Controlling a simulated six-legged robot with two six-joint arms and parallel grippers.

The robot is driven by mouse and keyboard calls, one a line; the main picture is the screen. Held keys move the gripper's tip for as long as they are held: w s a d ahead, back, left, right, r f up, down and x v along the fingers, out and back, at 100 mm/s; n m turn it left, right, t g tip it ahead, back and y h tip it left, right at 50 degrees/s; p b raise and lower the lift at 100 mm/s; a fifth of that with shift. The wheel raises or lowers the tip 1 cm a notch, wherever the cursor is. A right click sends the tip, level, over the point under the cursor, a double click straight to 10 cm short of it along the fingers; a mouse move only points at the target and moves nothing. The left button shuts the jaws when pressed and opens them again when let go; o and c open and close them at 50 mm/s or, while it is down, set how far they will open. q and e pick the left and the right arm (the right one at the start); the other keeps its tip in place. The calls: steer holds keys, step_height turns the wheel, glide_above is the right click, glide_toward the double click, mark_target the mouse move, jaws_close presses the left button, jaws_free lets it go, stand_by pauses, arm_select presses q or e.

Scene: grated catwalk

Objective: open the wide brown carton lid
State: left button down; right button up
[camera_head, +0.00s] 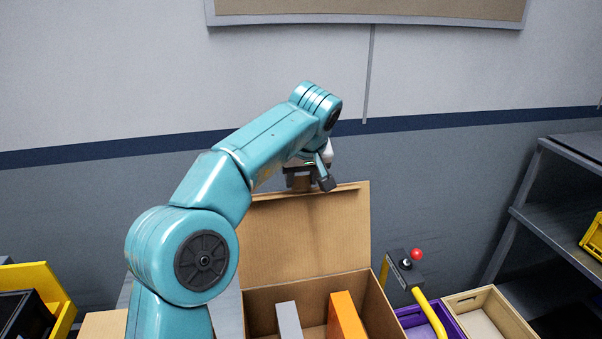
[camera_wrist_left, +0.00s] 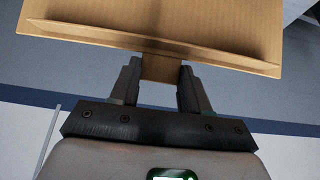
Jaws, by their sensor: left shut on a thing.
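The wide brown carton (camera_head: 380,308) stands open at the bottom centre of the head view. Its lid (camera_head: 320,235) is raised roughly upright at the back. My left gripper (camera_head: 313,186) is at the lid's top edge. In the left wrist view my left gripper (camera_wrist_left: 161,88) is shut on a small brown tab of the lid (camera_wrist_left: 150,45), with a finger on each side. Inside the carton are a grey block (camera_head: 289,319) and an orange block (camera_head: 344,316). My left arm hides part of the carton's left side. My right gripper is not in view.
A purple bin (camera_head: 440,318) and a light wooden box (camera_head: 490,312) stand right of the carton. A yellow post with a red-knobbed control box (camera_head: 406,268) rises close to its right side. Grey shelving (camera_head: 560,215) is far right. A yellow bin (camera_head: 40,285) is at left.

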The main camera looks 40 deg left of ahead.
arm_select(q)
steer(key=shift+d+f, duration=0.1)
steer(key=shift+f, duration=0.35)
steer(key=c, duration=0.5)
jaws_free()
steer(key=shift+s, duration=0.1)
steer(key=shift+r, duration=0.1)
